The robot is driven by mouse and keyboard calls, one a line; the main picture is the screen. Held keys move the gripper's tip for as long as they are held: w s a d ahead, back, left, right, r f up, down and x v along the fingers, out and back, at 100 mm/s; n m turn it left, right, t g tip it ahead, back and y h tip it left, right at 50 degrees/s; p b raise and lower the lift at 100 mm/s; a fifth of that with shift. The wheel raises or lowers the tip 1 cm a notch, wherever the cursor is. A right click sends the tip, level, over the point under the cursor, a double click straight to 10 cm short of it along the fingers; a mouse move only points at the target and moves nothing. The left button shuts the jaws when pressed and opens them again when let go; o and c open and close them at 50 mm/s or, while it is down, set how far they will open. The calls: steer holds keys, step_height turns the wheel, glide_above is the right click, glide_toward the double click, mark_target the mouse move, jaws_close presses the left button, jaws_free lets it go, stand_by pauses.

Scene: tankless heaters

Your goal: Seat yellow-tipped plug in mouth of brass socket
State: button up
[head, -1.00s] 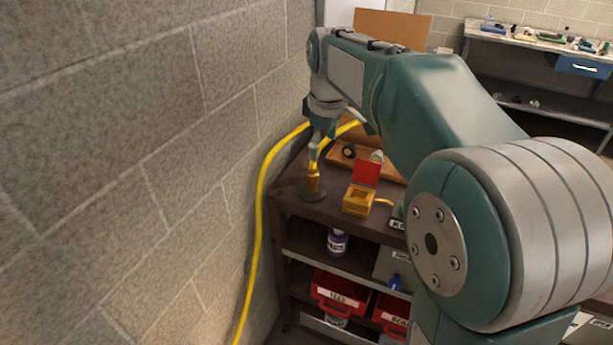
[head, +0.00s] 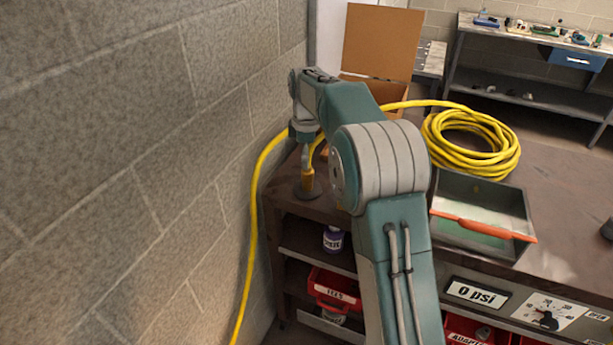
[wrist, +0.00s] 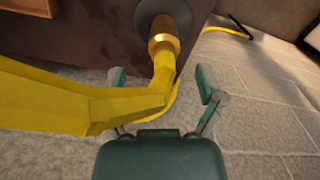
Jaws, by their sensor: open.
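The brass socket (head: 307,180) stands upright on a round dark base at the left end of the brown bench. In the wrist view the socket (wrist: 165,35) is at top centre, its mouth towards me. A yellow plug end (wrist: 162,75) on a thick yellow hose meets the mouth; how deep it sits I cannot tell. My gripper (wrist: 162,82) is open, with one finger on each side of the yellow end and gaps showing. In the head view my gripper (head: 305,153) is just above the socket, and the plug is mostly hidden there.
A block wall (head: 150,180) runs close along the left. A yellow hose (head: 256,220) hangs beside the bench. A coiled yellow hose (head: 470,145) and a grey tray (head: 480,190) lie to the right. An open cardboard box (head: 380,45) stands behind.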

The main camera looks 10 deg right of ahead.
mark_target(307, 173)
steer(key=shift+d+f, duration=0.15)
steer(key=shift+f, duration=0.3)
steer(key=f, duration=0.3)
steer(key=shift+s+f, duration=0.2)
steer(key=shift+f, duration=0.55)
jaws_close()
